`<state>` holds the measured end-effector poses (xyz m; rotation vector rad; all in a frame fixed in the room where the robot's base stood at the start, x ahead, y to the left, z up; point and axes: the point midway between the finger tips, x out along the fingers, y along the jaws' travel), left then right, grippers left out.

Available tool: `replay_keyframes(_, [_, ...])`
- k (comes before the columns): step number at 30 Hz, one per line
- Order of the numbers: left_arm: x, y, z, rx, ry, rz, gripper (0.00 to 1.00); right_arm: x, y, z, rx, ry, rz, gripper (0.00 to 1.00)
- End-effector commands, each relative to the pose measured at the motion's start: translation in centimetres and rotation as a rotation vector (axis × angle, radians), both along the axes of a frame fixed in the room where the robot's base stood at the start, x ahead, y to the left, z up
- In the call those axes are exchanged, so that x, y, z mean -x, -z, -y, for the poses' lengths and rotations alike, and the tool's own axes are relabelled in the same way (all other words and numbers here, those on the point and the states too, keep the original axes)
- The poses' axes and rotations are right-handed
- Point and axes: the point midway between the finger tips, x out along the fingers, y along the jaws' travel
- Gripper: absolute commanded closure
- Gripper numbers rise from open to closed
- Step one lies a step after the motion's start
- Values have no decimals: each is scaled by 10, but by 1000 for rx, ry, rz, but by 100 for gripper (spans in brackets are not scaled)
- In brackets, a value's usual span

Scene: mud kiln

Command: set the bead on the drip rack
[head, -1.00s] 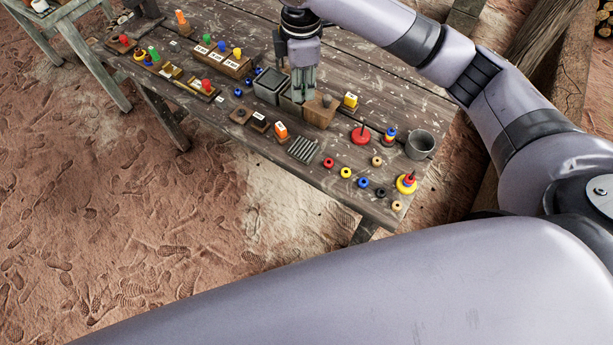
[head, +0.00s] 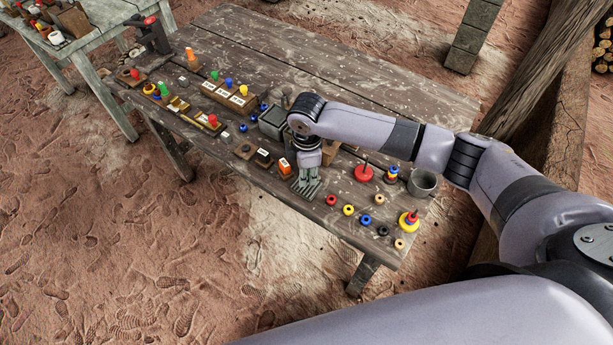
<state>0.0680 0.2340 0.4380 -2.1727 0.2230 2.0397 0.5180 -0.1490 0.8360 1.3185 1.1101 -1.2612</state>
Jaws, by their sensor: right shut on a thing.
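The drip rack (head: 309,192), a small grey slatted piece, lies near the front edge of the table, between an orange-and-white block and a red ring. My right gripper (head: 306,180) points down right over it, its fingers overlapping its back part in the head view. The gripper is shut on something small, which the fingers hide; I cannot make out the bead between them. I cannot tell whether the fingertips touch the rack. My left gripper is not in the head view.
The orange-and-white block (head: 285,166) stands close left of the gripper. The red ring (head: 331,200) and several other rings lie to the right. A grey bin (head: 271,124) stands behind, near my arm. A grey cup (head: 422,182) stands at right. The table's back (head: 300,55) is clear.

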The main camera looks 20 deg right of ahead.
Motion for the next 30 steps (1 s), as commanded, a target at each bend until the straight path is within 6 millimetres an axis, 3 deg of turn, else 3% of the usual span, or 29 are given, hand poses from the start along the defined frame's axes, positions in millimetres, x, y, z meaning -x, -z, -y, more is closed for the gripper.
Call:
replay_keyframes(6, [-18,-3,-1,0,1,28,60,1,29,0,2,0,-2,94])
replay_keyframes(11, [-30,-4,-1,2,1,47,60,0,30,0,0,0,0,94])
replay_keyframes(18, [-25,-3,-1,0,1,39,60,0,34,0,0,0,-1,94])
replay_keyframes(19, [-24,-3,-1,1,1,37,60,0,33,0,0,0,0,75])
replay_keyframes(27, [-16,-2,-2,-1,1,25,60,0,32,0,1,0,-1,57])
replay_keyframes(30, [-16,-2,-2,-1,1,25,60,0,32,0,1,0,-1,57])
